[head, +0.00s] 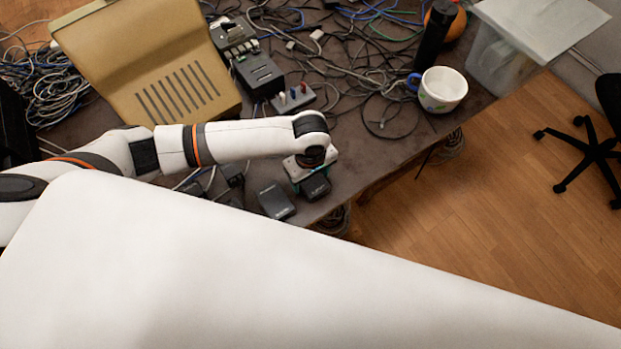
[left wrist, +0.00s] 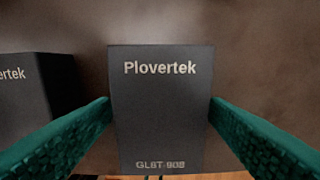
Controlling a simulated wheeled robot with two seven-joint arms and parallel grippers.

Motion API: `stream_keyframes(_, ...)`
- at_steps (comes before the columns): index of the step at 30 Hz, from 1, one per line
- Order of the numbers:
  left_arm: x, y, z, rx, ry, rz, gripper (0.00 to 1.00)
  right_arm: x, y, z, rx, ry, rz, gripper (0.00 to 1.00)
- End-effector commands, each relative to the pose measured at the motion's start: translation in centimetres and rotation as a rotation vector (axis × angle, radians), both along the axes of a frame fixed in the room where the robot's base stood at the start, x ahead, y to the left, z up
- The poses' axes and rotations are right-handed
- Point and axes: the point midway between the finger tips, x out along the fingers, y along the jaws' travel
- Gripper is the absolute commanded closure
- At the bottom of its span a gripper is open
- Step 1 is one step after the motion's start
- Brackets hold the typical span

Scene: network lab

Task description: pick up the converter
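The converter, a dark box lettered "Plovertek", fills the middle of the left wrist view (left wrist: 160,115). In the head view the converter (head: 316,188) shows below my left gripper (head: 313,178), near the table's front edge. The gripper's teal fingers lie along both sides of the box, with no gap visible, so it looks shut on it. I cannot tell whether the box is clear of the table. A second similar dark box (head: 277,201) lies to its left, partly in the left wrist view (left wrist: 35,98). My right gripper is not in view.
The brown table (head: 345,158) holds tangled cables (head: 340,70), a dark adapter block (head: 258,74), a small grey switch unit (head: 293,98), a tan case (head: 150,60) and a white mug (head: 441,90). The wood floor (head: 480,210) lies beyond the front edge.

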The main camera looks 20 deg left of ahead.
Motion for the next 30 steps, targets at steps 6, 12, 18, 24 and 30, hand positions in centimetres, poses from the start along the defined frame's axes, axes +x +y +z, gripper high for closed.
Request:
stream_keyframes(6, 0.0, 0.0, 0.0, 0.0, 0.0, 0.0, 0.67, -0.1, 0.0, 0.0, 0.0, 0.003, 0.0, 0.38)
stream_keyframes(12, 0.0, 0.0, 0.1, -0.001, -0.001, 0.0, 0.76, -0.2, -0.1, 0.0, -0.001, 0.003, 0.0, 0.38)
stream_keyframes(18, 0.1, -0.1, 1.2, -0.003, -0.002, 0.0, 0.76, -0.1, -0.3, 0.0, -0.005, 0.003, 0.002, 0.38)
stream_keyframes(24, 0.1, -0.1, 5.1, -0.005, -0.003, -0.001, 0.76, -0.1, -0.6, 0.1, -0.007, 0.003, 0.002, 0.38)
stream_keyframes(30, 0.1, -0.1, 8.6, -0.003, -0.002, -0.001, 0.76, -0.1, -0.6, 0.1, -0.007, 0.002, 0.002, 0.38)
